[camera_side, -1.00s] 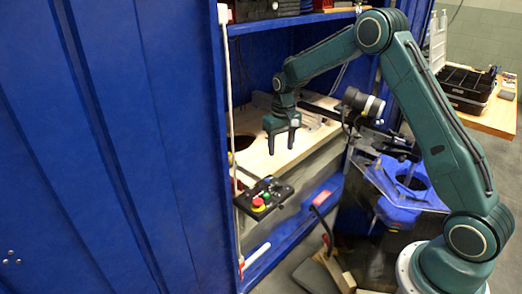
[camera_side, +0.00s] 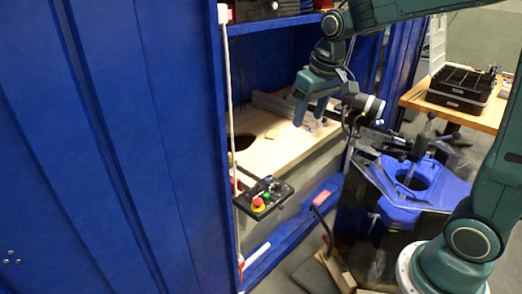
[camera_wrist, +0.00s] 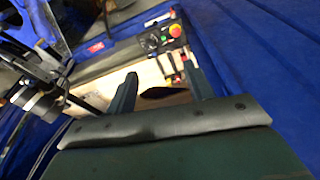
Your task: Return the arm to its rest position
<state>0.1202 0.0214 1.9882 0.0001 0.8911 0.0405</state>
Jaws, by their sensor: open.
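My gripper (camera_side: 309,112) is teal and hangs with its fingers pointing down, in front of the blue cabinet's opening and above the right part of the wooden shelf. Its fingers are apart, with nothing between them.
The blue cabinet (camera_side: 130,150) fills the left. A control box with a red button (camera_side: 258,202) juts from its front. A black and silver cylinder (camera_side: 368,104) is close right of my gripper. A blue-topped tank (camera_side: 412,190) stands below right. A black case (camera_side: 463,87) sits on a table.

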